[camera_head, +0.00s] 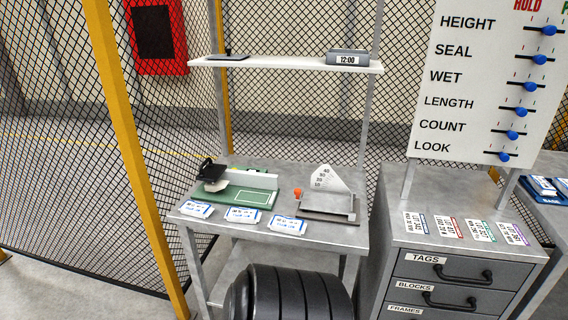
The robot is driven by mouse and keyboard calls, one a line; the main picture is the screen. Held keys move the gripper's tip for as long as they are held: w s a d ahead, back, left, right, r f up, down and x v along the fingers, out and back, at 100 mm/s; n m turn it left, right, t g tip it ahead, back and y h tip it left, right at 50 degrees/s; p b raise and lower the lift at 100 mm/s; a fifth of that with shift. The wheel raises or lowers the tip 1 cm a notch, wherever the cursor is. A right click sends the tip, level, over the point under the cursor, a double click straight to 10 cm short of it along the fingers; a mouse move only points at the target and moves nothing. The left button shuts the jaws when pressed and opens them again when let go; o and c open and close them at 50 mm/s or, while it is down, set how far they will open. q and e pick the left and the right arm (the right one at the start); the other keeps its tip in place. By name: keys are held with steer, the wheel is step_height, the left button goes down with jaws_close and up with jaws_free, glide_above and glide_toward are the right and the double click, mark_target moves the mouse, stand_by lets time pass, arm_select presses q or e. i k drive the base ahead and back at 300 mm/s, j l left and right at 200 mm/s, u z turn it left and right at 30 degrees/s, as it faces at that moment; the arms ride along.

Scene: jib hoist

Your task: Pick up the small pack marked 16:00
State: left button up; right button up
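Three small white packs with blue print lie flat in a row along the front edge of the grey table: a left pack (197,209), a middle pack (242,215) and a right pack (288,226). Their print is too small to read, so I cannot tell which one is marked 16:00. A grey block (347,57) marked 12:00 stands on the white shelf above the table. Neither of my grippers is in view.
Behind the packs stand a green-based device (238,188) with a black head and a grey gauge (326,205) with a white scale plate. A drawer cabinet (450,240) with several cards stands right of the table (330,235). A slider board (490,80) rises above it.

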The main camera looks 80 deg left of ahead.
mark_target(235, 214)
steer(key=u, duration=3.1)
